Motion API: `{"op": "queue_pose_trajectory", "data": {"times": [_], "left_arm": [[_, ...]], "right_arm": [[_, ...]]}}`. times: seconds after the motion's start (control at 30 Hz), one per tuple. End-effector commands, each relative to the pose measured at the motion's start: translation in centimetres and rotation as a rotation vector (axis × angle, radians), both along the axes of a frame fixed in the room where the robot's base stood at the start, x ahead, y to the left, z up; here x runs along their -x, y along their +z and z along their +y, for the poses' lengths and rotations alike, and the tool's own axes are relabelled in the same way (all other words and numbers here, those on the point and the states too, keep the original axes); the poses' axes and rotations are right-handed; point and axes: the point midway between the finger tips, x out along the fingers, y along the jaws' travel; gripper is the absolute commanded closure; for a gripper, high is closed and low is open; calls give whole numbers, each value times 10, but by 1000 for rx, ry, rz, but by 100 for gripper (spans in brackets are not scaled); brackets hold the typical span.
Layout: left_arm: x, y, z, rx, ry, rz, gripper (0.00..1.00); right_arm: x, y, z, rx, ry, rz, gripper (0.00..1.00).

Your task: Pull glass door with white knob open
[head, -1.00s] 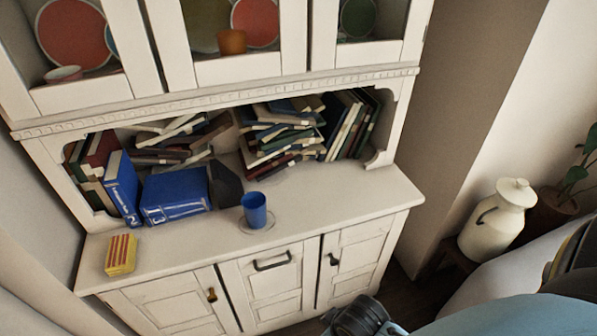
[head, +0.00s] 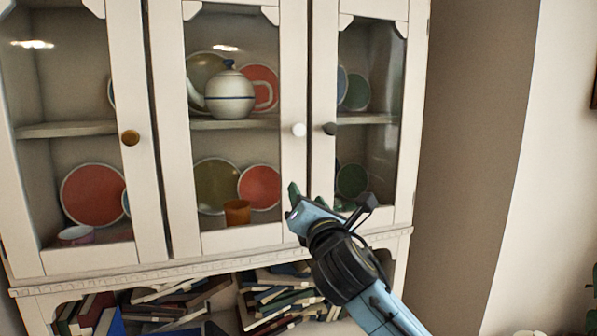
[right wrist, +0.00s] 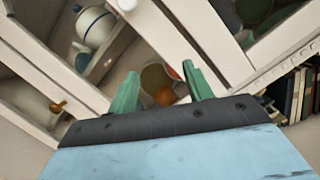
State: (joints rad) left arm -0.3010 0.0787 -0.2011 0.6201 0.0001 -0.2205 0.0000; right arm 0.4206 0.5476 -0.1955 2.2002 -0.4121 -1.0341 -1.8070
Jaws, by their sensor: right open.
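The glass door with the white knob is the middle door (head: 178,150) of a white cabinet, and it is shut. Its white knob (head: 298,130) sits on the door's right stile; it also shows at the top edge of the right wrist view (right wrist: 126,4). My right gripper (head: 295,197) is open, with its green fingers below the knob in the head view and apart from it. In the right wrist view the empty gripper (right wrist: 160,76) faces the lower part of the middle door. My left gripper is not in view.
A left glass door has a brass knob (head: 130,138), and a right one has a dark knob (head: 330,128) close to the white knob. A teapot (head: 230,95) and plates stand behind the glass. Books (head: 275,300) fill the open shelf below.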

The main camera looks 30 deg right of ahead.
Motion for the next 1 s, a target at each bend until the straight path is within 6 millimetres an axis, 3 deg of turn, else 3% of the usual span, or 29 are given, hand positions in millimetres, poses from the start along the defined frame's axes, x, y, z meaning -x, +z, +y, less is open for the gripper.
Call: {"op": "queue_pose_trajectory", "data": {"times": [0.03, 0.1, 0.2, 0.37, 1.0], "left_arm": [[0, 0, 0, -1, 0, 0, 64], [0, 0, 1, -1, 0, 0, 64], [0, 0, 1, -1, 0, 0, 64], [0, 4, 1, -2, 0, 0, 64], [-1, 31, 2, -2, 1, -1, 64]], "right_arm": [[-1, 25, -4, 97, -24, -32, 49], [-2, 48, -7, 204, -55, -57, 49], [-2, 66, -10, 293, -85, -75, 49], [-11, 78, -14, 326, -98, -80, 49], [-105, 116, -47, 319, -95, -79, 49]]}}
